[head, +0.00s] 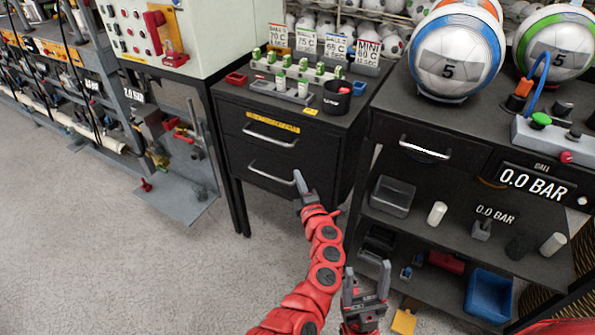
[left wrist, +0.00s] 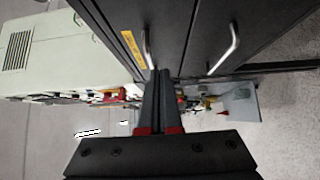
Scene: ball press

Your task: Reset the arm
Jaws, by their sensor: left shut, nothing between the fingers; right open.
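My left gripper (head: 298,178) is shut and empty in front of the black drawer cabinet (head: 335,160). In the head view its tip overlaps the right end of the lower drawer handle (head: 268,175); I cannot tell whether they touch. In the left wrist view the closed fingers (left wrist: 158,80) point between the two metal handles, with the upper handle (left wrist: 148,50) close to their tips. Both drawers look shut. My right gripper (head: 367,278) is open and empty, low in the head view, in front of the shelf unit.
A black shelf unit (head: 385,110) with bins, two balls marked 5 and pressure displays stands right. Small parts and a black cup (head: 337,97) sit on the cabinet. A control panel bench (head: 190,40) stands left. Grey floor (head: 120,270) is clear at front left.

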